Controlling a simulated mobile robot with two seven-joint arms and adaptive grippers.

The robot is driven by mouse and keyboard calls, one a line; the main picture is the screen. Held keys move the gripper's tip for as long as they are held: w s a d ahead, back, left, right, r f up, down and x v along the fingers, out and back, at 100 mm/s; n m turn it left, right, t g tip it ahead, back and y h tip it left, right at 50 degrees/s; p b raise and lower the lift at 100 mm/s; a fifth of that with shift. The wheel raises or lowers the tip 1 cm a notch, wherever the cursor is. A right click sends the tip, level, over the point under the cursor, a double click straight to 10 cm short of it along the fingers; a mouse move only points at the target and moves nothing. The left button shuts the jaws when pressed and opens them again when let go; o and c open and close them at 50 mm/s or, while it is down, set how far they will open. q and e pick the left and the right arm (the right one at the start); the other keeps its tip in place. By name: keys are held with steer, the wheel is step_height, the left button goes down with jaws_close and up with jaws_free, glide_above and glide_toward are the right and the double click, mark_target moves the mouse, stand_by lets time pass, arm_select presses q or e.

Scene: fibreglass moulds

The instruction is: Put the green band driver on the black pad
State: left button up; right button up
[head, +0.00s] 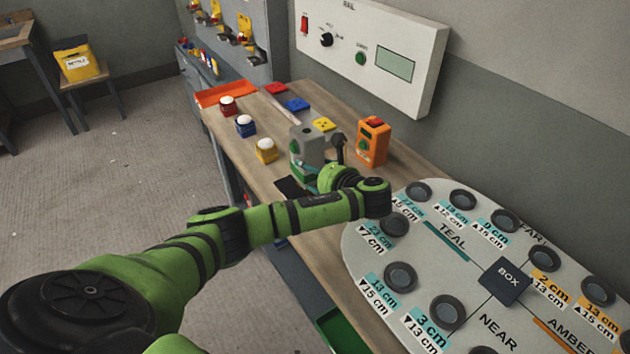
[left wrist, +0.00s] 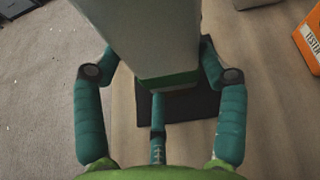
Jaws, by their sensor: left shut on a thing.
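The green band driver (head: 306,143) is a grey block with a green band round its lower part. It stands upright in my left gripper (head: 308,176), whose teal fingers are shut on its sides. In the left wrist view the driver (left wrist: 150,35) is between the fingers of the left gripper (left wrist: 157,68). The black pad (head: 289,187) lies on the bench, partly hidden by my arm and the driver. In the left wrist view the pad (left wrist: 190,110) shows under the driver's lower end; I cannot tell whether they touch. My right gripper is not in view.
An orange tester (head: 373,141) stands to the right of the driver. Red, blue and yellow white-topped items (head: 266,150) stand to the left. An orange tray (head: 225,94) and coloured squares lie behind. A grey labelled board (head: 420,290) covers the near right.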

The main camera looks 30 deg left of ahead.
mark_target(313, 181)
arm_select(q)
steer(key=shift+f, duration=1.35)
steer(key=shift+f, duration=0.15)
steer(key=o, duration=1.4)
